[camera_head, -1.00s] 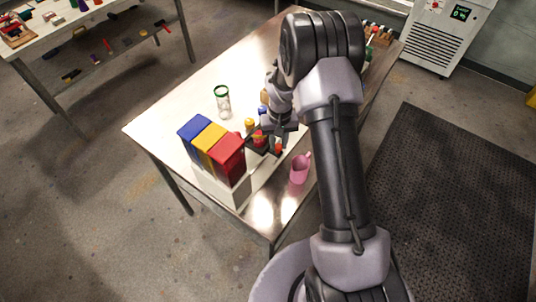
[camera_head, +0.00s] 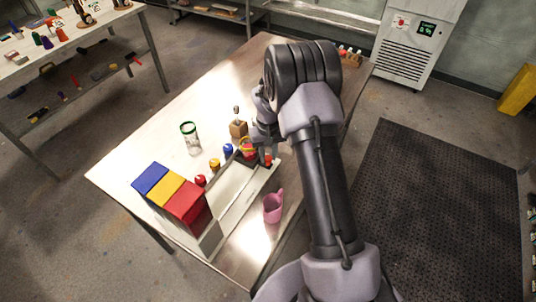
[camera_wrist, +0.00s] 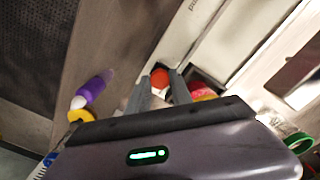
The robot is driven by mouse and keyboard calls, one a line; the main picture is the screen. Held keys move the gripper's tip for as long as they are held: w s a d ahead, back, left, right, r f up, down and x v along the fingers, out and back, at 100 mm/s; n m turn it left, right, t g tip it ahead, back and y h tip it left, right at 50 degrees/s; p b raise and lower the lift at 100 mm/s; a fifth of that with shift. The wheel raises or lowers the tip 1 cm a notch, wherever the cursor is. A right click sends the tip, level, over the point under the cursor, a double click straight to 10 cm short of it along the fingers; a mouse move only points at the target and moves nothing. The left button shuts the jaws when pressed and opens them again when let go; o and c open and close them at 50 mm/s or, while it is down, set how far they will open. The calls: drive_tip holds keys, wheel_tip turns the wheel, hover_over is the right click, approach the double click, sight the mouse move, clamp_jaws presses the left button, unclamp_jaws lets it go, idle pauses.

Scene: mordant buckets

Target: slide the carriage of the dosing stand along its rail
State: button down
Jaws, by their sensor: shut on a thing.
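The dosing stand has a pale base and rail (camera_head: 232,197) on the steel table, with blue, yellow and red hoppers (camera_head: 168,190) at its near left end. Its dark carriage (camera_head: 243,159) is at the far end of the rail, away from the hoppers, and carries a small yellow-rimmed bucket (camera_head: 247,147). My gripper (camera_head: 264,147) is at the carriage's right side. In the wrist view, my gripper (camera_wrist: 163,87) is shut on an orange-red knob (camera_wrist: 159,84), one finger on each side. The bucket (camera_wrist: 202,91) shows just right of the fingers. My arm and wrist hide part of the carriage.
A pink jug (camera_head: 272,207) stands right of the rail, close to it. A glass jar with a green rim (camera_head: 190,138) and a wooden block (camera_head: 238,129) stand farther left and back.

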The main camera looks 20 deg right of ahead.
drive_tip(key=shift+w+d, duration=0.15)
drive_tip(key=c, duration=1.3)
unclamp_jaws()
drive_tip(key=shift+o, duration=0.8)
drive_tip(key=shift+d, duration=0.15)
wheel_tip(320, 180, up, 17)
drive_tip(key=p, duration=0.3)
drive_tip(key=shift+r, duration=0.2)
